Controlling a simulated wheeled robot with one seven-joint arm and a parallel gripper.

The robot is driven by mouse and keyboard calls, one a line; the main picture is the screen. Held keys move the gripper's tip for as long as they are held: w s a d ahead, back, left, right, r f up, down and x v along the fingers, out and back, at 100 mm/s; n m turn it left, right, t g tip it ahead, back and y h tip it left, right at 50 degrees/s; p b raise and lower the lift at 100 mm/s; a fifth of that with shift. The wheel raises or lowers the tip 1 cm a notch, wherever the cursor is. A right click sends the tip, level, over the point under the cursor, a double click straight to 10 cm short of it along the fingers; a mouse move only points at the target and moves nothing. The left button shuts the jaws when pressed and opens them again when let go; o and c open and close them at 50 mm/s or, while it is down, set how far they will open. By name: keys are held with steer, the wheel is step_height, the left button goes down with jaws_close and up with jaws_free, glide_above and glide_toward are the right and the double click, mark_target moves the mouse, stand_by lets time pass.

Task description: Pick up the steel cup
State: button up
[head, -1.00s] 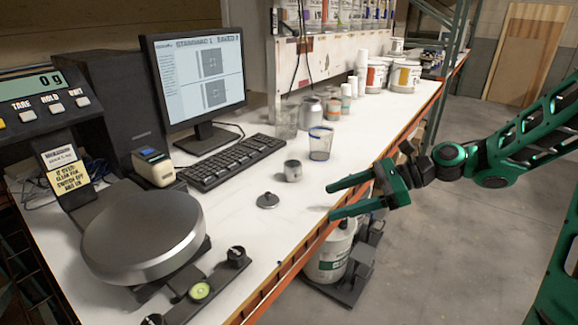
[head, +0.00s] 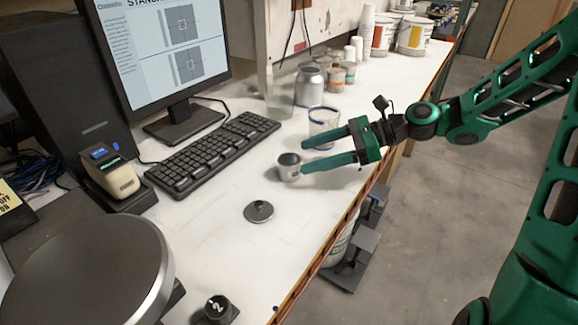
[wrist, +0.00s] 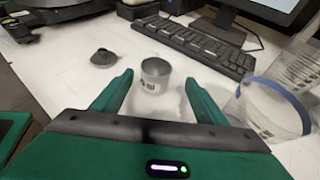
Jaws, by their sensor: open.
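The steel cup (head: 289,167) is a small grey metal cup with a pale label, upright on the white bench. It also shows in the wrist view (wrist: 155,77), just beyond and between my fingertips. My green gripper (head: 303,157) is open and empty, its two fingers pointing at the cup from the right. In the head view the fingertips come close to the cup's right side; I cannot tell whether they touch it.
A clear cup with a blue rim (head: 323,122) stands close behind my gripper. A small dark lid (head: 259,211) lies in front of the cup. A keyboard (head: 213,155) is to the left. Metal cans (head: 310,86) stand behind. The bench's front right is clear.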

mark_target(300, 159)
steer(key=shift+s+x, duration=0.15)
steer(key=shift+x, duration=1.5)
steer(key=shift+s+x, duration=0.1)
steer(key=shift+x, duration=1.5)
steer(key=shift+c, duration=0.7)
steer(key=c, duration=1.1)
